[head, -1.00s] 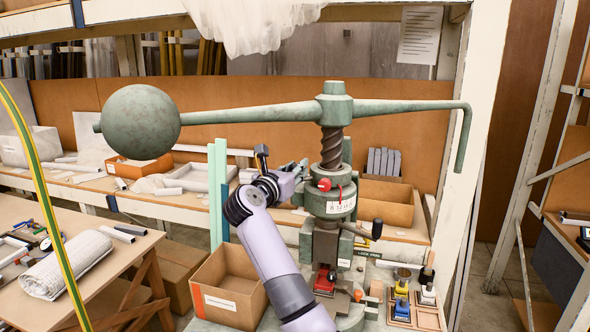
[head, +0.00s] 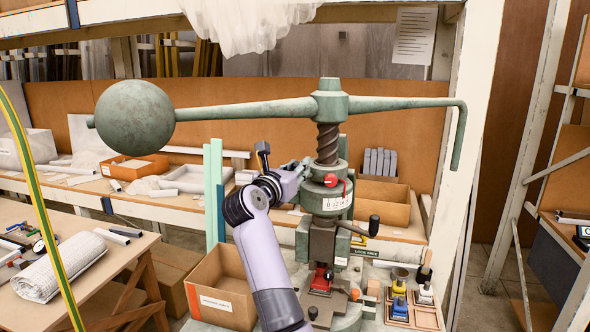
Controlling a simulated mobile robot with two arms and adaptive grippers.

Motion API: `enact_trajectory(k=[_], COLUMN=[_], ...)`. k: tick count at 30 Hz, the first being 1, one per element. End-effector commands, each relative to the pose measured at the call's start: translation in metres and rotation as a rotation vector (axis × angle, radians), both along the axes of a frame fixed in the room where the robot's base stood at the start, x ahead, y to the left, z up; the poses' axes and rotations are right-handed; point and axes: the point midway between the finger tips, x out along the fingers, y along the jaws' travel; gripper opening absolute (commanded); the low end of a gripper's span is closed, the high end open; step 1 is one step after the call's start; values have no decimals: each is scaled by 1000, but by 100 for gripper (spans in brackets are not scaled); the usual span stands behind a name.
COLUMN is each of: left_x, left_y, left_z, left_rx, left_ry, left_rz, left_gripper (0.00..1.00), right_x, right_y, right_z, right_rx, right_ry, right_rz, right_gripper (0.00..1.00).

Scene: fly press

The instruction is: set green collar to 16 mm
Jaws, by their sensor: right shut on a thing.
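The fly press (head: 327,145) stands on the bench with its screw upright. Its green collar (head: 315,192) sits around the press below the screw, with a red knob (head: 330,180) at its front. A white scale label (head: 337,203) with small numbers is just below the knob; I cannot read the setting surely. My right gripper (head: 304,169) reaches in from the left and is shut at the collar's upper left side; the contact is partly hidden. My left gripper is out of view.
A large ball weight (head: 134,121) and long lever arm (head: 245,112) span above my arm. An open cardboard box (head: 222,290) stands left of the press. A crank handle (head: 373,226) juts right. A wooden tray (head: 427,317) with small coloured tools is at right.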

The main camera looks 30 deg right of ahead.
Motion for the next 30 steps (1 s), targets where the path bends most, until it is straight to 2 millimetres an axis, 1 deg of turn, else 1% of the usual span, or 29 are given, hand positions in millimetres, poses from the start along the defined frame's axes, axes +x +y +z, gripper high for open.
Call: enact_trajectory(k=[1, 10, 20, 23, 26, 30], left_x=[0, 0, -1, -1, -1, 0], left_y=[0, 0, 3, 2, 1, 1], left_z=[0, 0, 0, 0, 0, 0], left_rx=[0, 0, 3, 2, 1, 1], left_ry=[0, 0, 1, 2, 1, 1], left_rz=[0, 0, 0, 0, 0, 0], left_gripper=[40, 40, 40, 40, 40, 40], right_x=[0, 0, 0, -4, -13, -29], right_y=[-1, -1, 1, 9, 24, 50], right_z=[-7, -5, -3, -3, -3, -4], right_rx=[13, 9, 6, 6, 8, 11], right_ry=[10, 7, 4, 3, 2, 3], right_rz=[-2, -1, 0, 2, 4, 4], right_gripper=[21, 41, 41, 41, 41, 41])
